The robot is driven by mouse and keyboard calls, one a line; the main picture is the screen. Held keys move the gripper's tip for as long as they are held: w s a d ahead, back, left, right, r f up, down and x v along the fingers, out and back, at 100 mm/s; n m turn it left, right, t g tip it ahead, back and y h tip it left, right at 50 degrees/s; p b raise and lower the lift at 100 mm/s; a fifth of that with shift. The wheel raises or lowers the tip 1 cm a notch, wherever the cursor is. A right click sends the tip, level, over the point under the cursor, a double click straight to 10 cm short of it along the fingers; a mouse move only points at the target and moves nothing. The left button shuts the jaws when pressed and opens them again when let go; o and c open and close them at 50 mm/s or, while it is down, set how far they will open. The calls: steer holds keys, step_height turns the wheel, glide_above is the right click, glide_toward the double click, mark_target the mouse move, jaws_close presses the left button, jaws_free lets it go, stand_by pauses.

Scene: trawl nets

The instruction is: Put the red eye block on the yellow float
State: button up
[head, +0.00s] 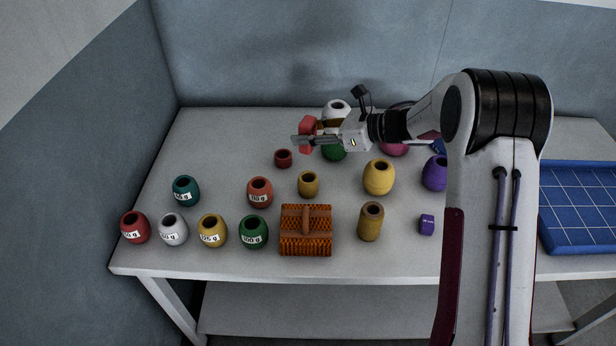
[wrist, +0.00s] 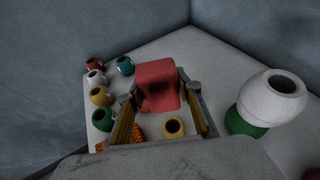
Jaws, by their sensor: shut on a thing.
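My gripper (head: 306,137) is shut on the red eye block (head: 306,124) and holds it in the air above the back of the table. The red block also shows between the fingers in the wrist view (wrist: 157,84). A large yellow float (head: 379,178) with a dark hole in its top stands right of the table's middle. A smaller yellow float (head: 308,185) stands left of it, and a labelled yellow float (head: 212,231) stands in the front left group. The frames do not tell which yellow float is meant.
A white float (wrist: 273,97) sits on a green float (wrist: 243,122) close to my gripper. Several labelled floats stand front left. An orange-brown basket (head: 306,245), a tan cylinder (head: 370,223) and a purple block (head: 427,225) are in front. A blue tray (head: 580,207) lies right.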

mark_target(308, 152)
steer(key=shift+f, duration=0.15)
steer(key=shift+f, duration=3)
steer(key=shift+f, duration=0.1)
steer(key=shift+f, duration=1.75)
steer(key=shift+f, duration=0.2)
steer(key=o, duration=1.2)
steer(key=shift+r, duration=0.2)
steer(key=v, duration=1.2)
